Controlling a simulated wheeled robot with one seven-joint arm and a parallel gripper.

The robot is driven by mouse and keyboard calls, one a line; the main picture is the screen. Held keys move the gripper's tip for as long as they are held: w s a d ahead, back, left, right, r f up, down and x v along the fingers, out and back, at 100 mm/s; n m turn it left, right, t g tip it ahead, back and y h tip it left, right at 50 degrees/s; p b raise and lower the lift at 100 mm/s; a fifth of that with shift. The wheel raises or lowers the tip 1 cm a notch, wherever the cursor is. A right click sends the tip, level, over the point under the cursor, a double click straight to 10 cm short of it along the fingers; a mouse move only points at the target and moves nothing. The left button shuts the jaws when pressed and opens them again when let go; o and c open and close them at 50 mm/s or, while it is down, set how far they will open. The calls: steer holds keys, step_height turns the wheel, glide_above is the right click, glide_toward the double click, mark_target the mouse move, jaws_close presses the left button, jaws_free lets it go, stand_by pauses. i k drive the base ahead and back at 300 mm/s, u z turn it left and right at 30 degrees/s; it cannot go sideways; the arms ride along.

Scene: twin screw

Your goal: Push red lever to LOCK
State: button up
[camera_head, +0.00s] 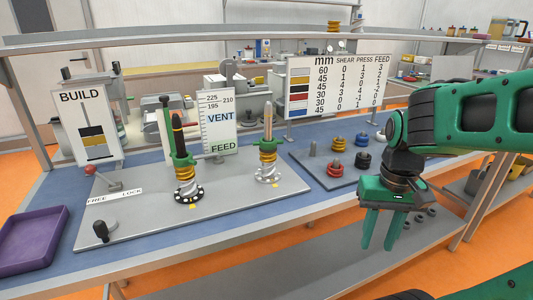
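The red lever (89,170) is at the left end of the grey base plate (240,204). Its red knob is raised and leans left, toward the FREE side. The FREE label (97,200) is in front of it on the left, and the LOCK label (132,191) is to the right. My gripper (378,247) points down at the right, in front of the bench edge. It is far from the lever, with its green fingers apart and nothing between them.
Two screw posts (185,172) (267,155) with green collars stand on the plate, right of the lever. A black-knobbed crank (101,231) is in front of it. A purple tray (33,240) lies left, a BUILD sign (88,118) behind, and a ring tray (318,172) right.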

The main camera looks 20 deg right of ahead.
mark_target(90, 169)
steer(key=z, duration=1.3)
steer(key=k, duration=1.05)
steer(key=u, duration=1.25)
steer(key=i, duration=0.4)
steer(key=u, duration=0.2)
